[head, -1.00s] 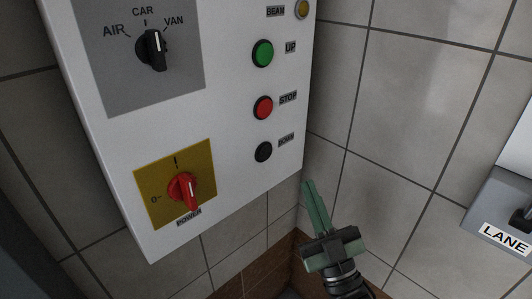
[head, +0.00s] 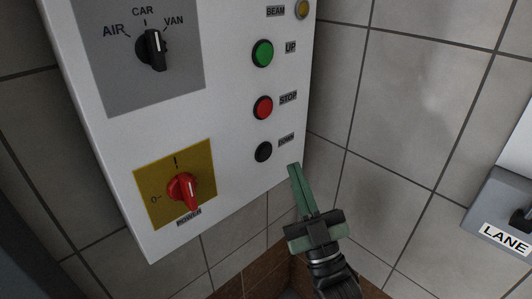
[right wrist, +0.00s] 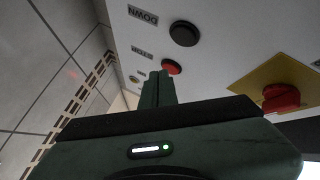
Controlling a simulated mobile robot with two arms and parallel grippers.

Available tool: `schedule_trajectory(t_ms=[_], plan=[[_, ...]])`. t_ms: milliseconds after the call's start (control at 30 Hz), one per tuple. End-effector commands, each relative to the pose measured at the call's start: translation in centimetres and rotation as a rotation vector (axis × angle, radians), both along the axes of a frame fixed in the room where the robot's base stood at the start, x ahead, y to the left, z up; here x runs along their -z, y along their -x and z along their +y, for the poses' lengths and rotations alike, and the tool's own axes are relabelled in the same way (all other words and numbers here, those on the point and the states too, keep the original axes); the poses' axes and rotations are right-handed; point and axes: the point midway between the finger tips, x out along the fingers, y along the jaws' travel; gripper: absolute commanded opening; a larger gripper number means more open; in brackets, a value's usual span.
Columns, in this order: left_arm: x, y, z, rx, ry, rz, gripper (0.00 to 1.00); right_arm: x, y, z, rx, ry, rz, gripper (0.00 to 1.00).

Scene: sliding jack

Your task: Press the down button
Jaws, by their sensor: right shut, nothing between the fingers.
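The black down button (head: 263,152) is the lowest of the column of buttons on the white control panel (head: 225,200), beside its DOWN label. My right gripper (head: 293,168) is shut and empty, its green fingers pointing up toward the panel, below and to the right of the down button in the head view. In the right wrist view the down button (right wrist: 184,33) lies beyond and above the fingertips (right wrist: 157,76), apart from them. My left gripper is not in view.
The red stop button (head: 263,107) and green up button (head: 263,54) sit above the down button. A red power knob (head: 183,190) and a black selector (head: 152,50) are on the panel's left. A grey LANE box (head: 498,215) is at the right.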

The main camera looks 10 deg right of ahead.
Motion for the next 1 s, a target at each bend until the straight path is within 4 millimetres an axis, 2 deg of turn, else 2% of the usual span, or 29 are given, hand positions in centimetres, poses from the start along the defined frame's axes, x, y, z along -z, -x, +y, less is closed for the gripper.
schedule_trajectory(t_ms=[200,400,1000], plan=[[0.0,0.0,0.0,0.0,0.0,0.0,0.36,0.0,-2.5,1.5,0.0,-0.001,0.0,0.0],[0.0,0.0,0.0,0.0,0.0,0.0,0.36,0.0,-3.6,2.3,0.0,0.0,0.001,0.0],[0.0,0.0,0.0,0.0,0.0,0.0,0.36,0.0,-3.8,2.4,0.0,0.001,0.001,0.0]])
